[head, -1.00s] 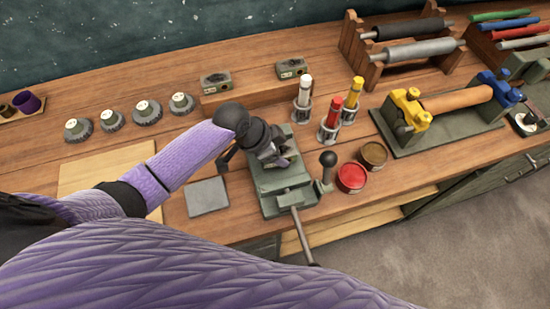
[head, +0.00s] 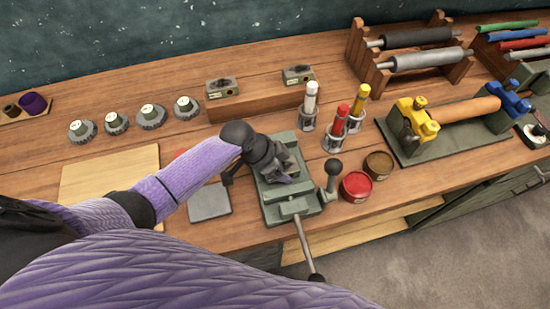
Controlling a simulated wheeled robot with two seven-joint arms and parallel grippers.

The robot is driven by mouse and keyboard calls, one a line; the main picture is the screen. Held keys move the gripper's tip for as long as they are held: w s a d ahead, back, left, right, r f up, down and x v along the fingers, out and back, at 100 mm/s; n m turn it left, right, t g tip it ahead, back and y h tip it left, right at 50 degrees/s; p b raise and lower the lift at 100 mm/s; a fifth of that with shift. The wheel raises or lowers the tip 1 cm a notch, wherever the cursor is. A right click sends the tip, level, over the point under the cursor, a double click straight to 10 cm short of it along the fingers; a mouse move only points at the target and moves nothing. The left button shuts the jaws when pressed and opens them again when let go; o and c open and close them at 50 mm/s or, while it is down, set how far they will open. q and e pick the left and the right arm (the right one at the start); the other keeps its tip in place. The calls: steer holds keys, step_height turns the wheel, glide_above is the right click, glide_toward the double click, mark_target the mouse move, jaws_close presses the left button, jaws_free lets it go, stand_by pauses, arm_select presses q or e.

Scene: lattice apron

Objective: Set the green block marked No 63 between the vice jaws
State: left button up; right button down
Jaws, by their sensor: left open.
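The grey-green vice (head: 291,208) stands at the front edge of the bench, with its long handle reaching toward me. My left gripper (head: 283,174) is right over the vice jaws, pointing down, and it is open. The gripper and wrist cover most of the jaw gap, so I cannot tell whether a block sits between the jaws. I cannot pick out the green block marked No 63; no such marking is readable here. My right gripper is not in view.
Two small grey-green blocks sit on or by a wooden riser (head: 262,107), the left block (head: 221,87) and the right block (head: 298,75). Paint tubes (head: 337,128) and a red tin (head: 356,186) stand right of the vice. A grey slab (head: 210,203) lies left of it.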

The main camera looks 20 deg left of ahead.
arm_select(q)
steer(key=p+v, duration=0.3)
steer(key=v, duration=0.8)
steer(key=shift+r, duration=0.35)
steer(key=shift+s+a, duration=0.1)
